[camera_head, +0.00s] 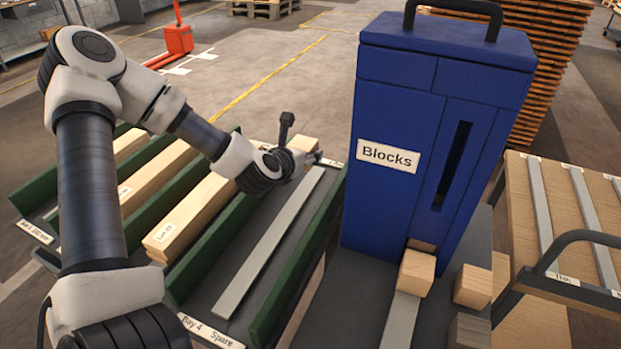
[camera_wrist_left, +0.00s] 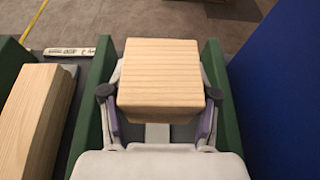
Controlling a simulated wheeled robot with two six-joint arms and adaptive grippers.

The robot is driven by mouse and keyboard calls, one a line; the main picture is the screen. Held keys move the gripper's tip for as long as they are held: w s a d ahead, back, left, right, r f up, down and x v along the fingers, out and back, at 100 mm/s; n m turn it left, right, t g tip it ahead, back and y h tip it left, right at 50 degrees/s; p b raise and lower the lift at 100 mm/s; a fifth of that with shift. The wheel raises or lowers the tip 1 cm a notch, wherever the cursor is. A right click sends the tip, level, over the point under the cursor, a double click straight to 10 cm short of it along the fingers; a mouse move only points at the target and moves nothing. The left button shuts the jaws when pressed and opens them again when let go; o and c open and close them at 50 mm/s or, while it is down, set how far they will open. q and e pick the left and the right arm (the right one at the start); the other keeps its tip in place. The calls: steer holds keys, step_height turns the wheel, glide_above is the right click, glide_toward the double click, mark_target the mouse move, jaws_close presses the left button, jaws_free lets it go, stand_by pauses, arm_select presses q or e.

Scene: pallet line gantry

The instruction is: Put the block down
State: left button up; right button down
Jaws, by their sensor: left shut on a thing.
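My left gripper (camera_head: 306,158) is at the far end of the bay labelled "Bay 4 Spare", with its wrist above the lane. It is shut on a light wooden block (camera_head: 303,144), which is partly hidden behind the gripper in the head view. In the left wrist view the block (camera_wrist_left: 160,75) sits level between the two fingers, with green walls on both sides. The bay's grey strip (camera_head: 270,245) runs below it. I cannot tell whether the block touches the bay floor. My right gripper is not in view.
A blue "Blocks" dispenser (camera_head: 400,110) stands right of the bays, with a wooden block (camera_head: 417,272) at its outlet and another block (camera_head: 472,287) beside it. Green dividers (camera_head: 300,270) edge the bays. Long timbers (camera_head: 190,215) lie in the bays to the left.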

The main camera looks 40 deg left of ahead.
mark_target(304, 190)
arm_select(q)
step_height(304, 190, down, 9)
steer(key=shift+s+r+b, duration=0.1)
steer(key=shift+s+b, duration=0.05)
steer(key=shift+b, duration=0.45)
steer(key=shift+d, duration=0.1)
steer(key=shift+s, duration=0.1)
steer(key=o, duration=1.2)
